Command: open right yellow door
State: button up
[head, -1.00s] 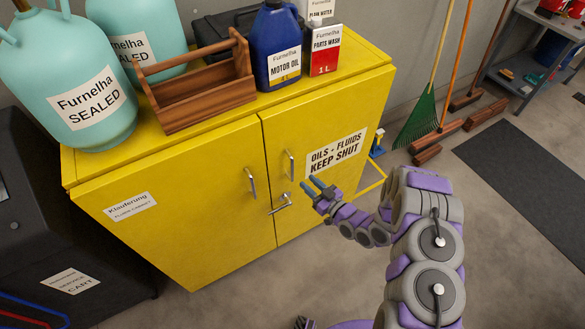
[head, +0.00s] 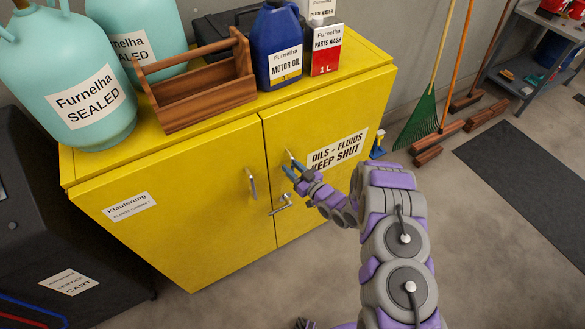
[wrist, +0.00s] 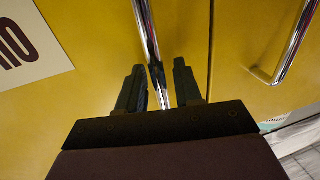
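The yellow cabinet has two shut doors. The right yellow door (head: 345,175) carries a "KEEP SHUT" sign and an upright metal handle (head: 290,155), partly hidden behind my fingers. My gripper (head: 289,169) is at this handle. In the wrist view, the chrome handle (wrist: 150,45) runs down between the two dark fingertips of my gripper (wrist: 158,75). The fingers are apart, with gaps on both sides of the bar, so my gripper is open around it. A small latch lever (head: 281,204) sits below, near the door seam.
The left door's handle (head: 252,185) is close by and also shows in the wrist view (wrist: 292,45). Jugs, a wooden caddy (head: 200,90) and cans stand on the cabinet. A black cart (head: 60,230) is at left. The floor in front looks clear.

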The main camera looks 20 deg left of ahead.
jog(key=shift+c, duration=0.5)
grip_shut()
jog(key=shift+s+d+f, duration=0.1)
